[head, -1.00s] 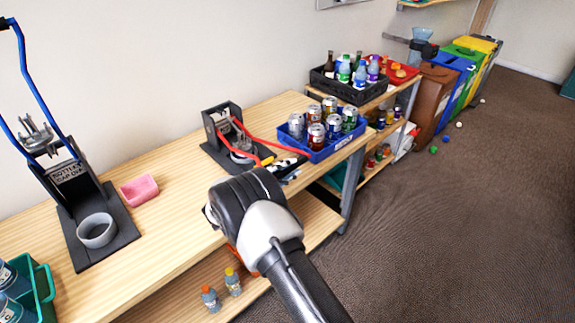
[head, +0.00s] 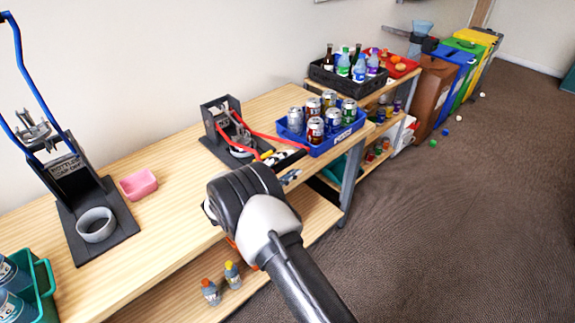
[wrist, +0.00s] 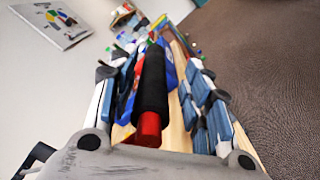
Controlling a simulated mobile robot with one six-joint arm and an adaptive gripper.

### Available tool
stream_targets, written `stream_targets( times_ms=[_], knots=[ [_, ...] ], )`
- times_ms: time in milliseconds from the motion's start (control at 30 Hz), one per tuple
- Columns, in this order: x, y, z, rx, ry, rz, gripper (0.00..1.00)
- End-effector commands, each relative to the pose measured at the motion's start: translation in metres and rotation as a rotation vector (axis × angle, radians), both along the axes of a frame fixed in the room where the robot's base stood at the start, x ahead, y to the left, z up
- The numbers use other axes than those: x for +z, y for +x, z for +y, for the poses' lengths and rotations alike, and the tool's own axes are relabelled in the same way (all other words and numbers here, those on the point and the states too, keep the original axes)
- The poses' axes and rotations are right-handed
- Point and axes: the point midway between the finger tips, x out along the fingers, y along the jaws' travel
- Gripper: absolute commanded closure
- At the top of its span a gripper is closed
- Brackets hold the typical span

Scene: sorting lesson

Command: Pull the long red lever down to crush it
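The can crusher (head: 222,118) stands on the wooden bench, a dark frame on a dark base. Its long red lever (head: 270,138) slants out from the frame toward the right and front. A pale round part sits low in the crusher; I cannot tell whether a can is in it. In the wrist view the lever's black grip and red end (wrist: 150,122) lie between the fingers of my gripper (wrist: 156,68). The fingers are apart, with gaps beside the grip. In the head view my wrist partly hides the gripper (head: 287,163).
A blue crate (head: 322,150) of cans stands just right of the crusher, close to my gripper. A bottle crusher (head: 80,190) with blue handle and a pink tray (head: 138,184) are on the left of the bench. Several bins (head: 436,88) stand at the back right.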

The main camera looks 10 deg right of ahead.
Motion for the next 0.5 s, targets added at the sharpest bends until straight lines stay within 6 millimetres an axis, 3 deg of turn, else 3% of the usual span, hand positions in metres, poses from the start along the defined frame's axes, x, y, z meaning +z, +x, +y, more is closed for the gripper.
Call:
stream_targets(
  times_ms=[500],
  knots=[
    [-0.004, -0.06, 0.079, 0.006, -0.004, 0.01, 0.58]
  ],
)
